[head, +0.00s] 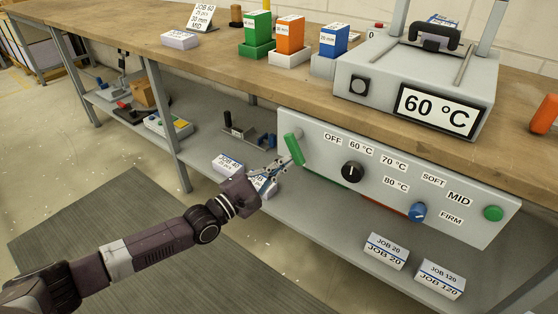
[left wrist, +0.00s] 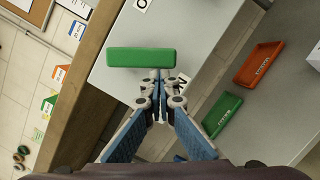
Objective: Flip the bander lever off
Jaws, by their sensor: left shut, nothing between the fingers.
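The bander's grey control panel (head: 325,190) hangs below the front edge of the workbench. The same green grip (left wrist: 140,58) lies across the left wrist view. My right gripper is not in view.
The panel also has a black dial (head: 352,172), a blue knob (head: 418,212) and a green button (head: 493,213). The bander (head: 415,85) stands on the bench (head: 190,58). Labelled job boxes (head: 386,251) sit on the lower shelf (head: 325,235). Floor is open in front.

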